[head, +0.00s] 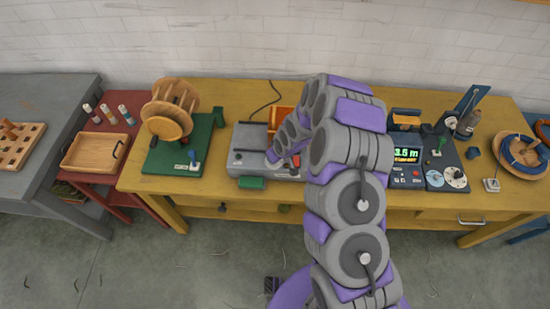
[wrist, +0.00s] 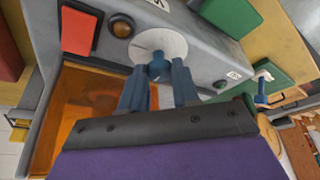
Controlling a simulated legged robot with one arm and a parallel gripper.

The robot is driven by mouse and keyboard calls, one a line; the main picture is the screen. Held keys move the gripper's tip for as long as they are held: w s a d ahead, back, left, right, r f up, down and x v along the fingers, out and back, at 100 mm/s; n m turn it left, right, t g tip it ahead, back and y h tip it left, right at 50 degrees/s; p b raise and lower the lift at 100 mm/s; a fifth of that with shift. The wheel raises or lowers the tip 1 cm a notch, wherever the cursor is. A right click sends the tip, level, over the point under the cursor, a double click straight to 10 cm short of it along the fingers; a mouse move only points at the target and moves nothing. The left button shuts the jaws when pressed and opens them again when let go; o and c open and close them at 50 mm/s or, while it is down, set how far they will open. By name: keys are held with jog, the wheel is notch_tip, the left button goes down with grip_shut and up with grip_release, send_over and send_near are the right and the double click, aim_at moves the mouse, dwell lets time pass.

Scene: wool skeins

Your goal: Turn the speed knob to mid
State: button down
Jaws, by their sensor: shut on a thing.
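The speed knob (wrist: 157,66) is a small dark blue knob in front of a round white dial (wrist: 148,42) on the grey machine's face, in the wrist view. My gripper (wrist: 160,76) has its two blue fingers on either side of the knob and is shut on it. The fingers hide part of the knob, and I cannot read its setting on the dial. In the head view the grey machine (head: 252,137) stands mid-bench. There my gripper (head: 272,157) is at the machine's front, and my arm hides the machine's right part.
A green stand with wooden spools (head: 172,135) is left on the yellow bench (head: 220,188). A digital display (head: 407,152) is right.

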jog(key=shift+w+r+n+b, duration=0.15)
jog(key=shift+n+b, duration=0.25)
jog(key=shift+b, duration=0.1)
dwell(0.3)
jog(key=c, duration=0.8)
grip_release()
jog(key=shift+a, duration=0.1)
jog(key=shift+c, duration=0.2)
jog(key=p+v, duration=0.1)
jog(key=v, duration=1.6)
jog(key=shift+d, duration=0.2)
